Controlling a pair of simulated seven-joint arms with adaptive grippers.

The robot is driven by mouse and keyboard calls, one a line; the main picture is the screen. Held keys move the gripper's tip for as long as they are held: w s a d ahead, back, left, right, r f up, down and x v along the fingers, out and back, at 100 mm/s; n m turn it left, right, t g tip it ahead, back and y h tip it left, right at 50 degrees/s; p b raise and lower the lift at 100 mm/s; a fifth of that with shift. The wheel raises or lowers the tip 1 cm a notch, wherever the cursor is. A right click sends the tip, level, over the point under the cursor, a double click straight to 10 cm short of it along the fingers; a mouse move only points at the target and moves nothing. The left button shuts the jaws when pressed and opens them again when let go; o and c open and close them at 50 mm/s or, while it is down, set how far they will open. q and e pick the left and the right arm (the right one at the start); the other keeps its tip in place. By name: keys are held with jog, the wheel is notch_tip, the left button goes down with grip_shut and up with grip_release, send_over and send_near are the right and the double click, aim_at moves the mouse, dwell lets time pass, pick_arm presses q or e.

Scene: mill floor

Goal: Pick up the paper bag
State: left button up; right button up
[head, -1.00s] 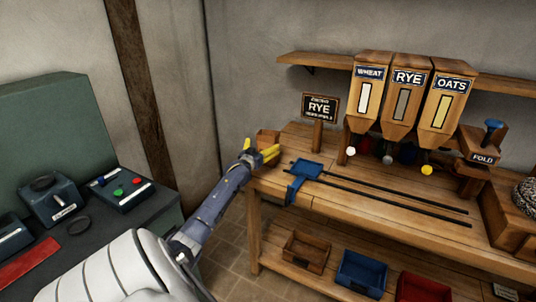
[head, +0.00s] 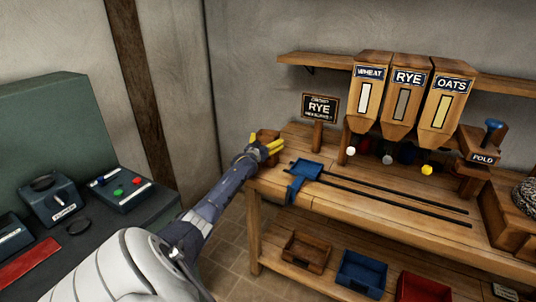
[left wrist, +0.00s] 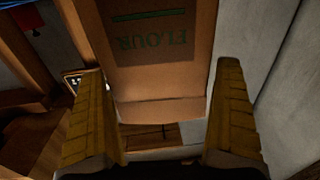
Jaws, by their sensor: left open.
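The paper bag (left wrist: 155,62) is brown with "FLOUR" printed in green, upside down in the left wrist view. It stands between the two yellow fingers of my left gripper (left wrist: 160,80), with gaps showing on both sides near its lower end. In the head view my left gripper (head: 276,146) is open at the left end of the wooden bench. A small brown shape (head: 267,134) just behind the fingers is partly hidden; I cannot tell if it is the bag. My right gripper is not in view.
The wooden bench (head: 340,200) carries a blue slide tray (head: 305,169) on dark rails, right of my left gripper. A RYE sign (head: 320,107) and grain hoppers (head: 405,95) stand behind. Open bins (head: 362,272) sit on the lower shelf. A green control console (head: 45,120) is at left.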

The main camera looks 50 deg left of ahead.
pick_arm(q)
jog(key=shift+c, duration=0.4)
jog(key=c, duration=1)
jog(key=shift+c, duration=0.3)
jog(key=shift+r, duration=0.1)
